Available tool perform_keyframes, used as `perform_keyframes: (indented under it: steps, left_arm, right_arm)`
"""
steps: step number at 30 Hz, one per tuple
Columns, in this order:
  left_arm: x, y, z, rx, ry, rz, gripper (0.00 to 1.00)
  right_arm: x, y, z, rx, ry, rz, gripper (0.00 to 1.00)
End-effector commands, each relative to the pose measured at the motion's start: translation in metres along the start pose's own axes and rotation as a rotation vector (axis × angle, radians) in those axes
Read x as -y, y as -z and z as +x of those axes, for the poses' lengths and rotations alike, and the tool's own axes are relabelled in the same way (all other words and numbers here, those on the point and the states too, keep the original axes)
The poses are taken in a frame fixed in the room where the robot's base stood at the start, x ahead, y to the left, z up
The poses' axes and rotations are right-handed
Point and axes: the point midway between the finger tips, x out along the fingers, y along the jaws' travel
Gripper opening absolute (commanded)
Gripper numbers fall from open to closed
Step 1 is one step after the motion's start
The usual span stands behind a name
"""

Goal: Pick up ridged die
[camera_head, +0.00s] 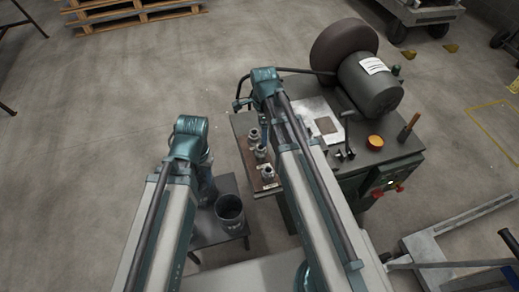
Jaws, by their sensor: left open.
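Three small grey metal dies stand upright in a row on a brown wooden board (258,187) at the left edge of the machine bench. They are the far die (253,136), the middle die (260,152) and the near die (267,173). They are too small to tell which one is ridged. My left gripper (207,190) is open and points down beside the dark bucket, left of the board and apart from the dies. Its fingertips are hardly visible. My right arm passes just right of the dies, and its gripper is hidden.
A dark bucket (229,210) stands on a low dark table (206,232). The bench carries a big motor (371,84) with a brown wheel (343,46), an orange round tin (375,141) and an upright handle (409,127). Open floor lies to the left.

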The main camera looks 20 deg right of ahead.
Motion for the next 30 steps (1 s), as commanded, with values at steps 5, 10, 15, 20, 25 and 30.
perform_keyframes:
  steps: [5,10,15,20,25,30]
  left_arm:
    - [-0.001,0.001,0.009,0.0,0.0,0.0,0.5]
    - [-0.003,0.002,0.029,0.0,0.0,0.0,0.5]
    - [-0.005,0.003,0.054,0.0,0.0,0.0,0.5]
    - [-0.007,0.004,0.076,0.0,0.0,0.0,0.5]
    - [-0.008,0.005,0.087,0.0,0.0,0.0,0.5]
    - [-0.008,0.005,0.086,0.0,0.0,0.0,0.5]
  right_arm:
    - [0.0,0.0,0.009,0.0,0.0,-0.001,0.9]
    - [0.0,0.0,0.029,0.0,0.0,-0.001,0.9]
    - [0.0,0.0,0.054,0.0,0.0,-0.002,0.9]
    - [0.001,-0.001,0.076,0.0,0.0,-0.002,0.9]
    - [0.001,-0.001,0.088,0.0,0.0,-0.002,0.9]
    - [0.001,-0.001,0.086,0.0,0.0,-0.002,0.9]
